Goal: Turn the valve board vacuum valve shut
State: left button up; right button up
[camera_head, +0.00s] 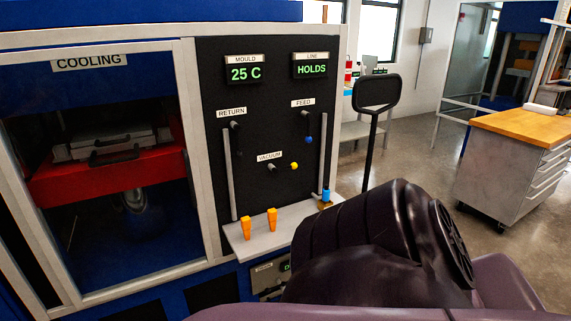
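The valve board (264,112) is a black upright panel in front of me, left of centre. Its vacuum valve (272,167) sits low on the panel under a white VACUUM label (269,156). A yellow end (294,166) shows just right of the black part of the valve, at nearly the same height. The RETURN valve (235,125) is at upper left, and the FEED valve (304,113) with a blue end (309,139) is at upper right. Neither of my grippers shows; dark purple arm parts of mine fill the lower right.
A grey shelf (285,222) juts out below the board, holding two orange pieces (259,222) and a blue-topped item (326,195). The displays read 25 C (244,73) and HOLDS (311,66). A black-framed post (377,94) stands right of the board. A wood-topped cabinet (515,155) stands far right.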

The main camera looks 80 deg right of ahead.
aim_at(294, 166)
jog(key=k+l, duration=0.15)
jog(key=l, duration=0.25)
jog(key=k+l, duration=0.15)
jog(key=l, duration=0.3)
jog(key=k+l, duration=0.2)
jog(key=l, duration=0.2)
jog(key=k+l, duration=0.15)
jog(key=l, duration=0.25)
jog(key=k+l, duration=0.15)
jog(key=l, duration=0.3)
jog(key=k+l, duration=0.15)
jog(key=l, duration=0.25)
jog(key=k+l, duration=0.15)
jog(key=l, duration=0.25)
jog(key=k+l, duration=0.15)
jog(key=l, duration=0.3)
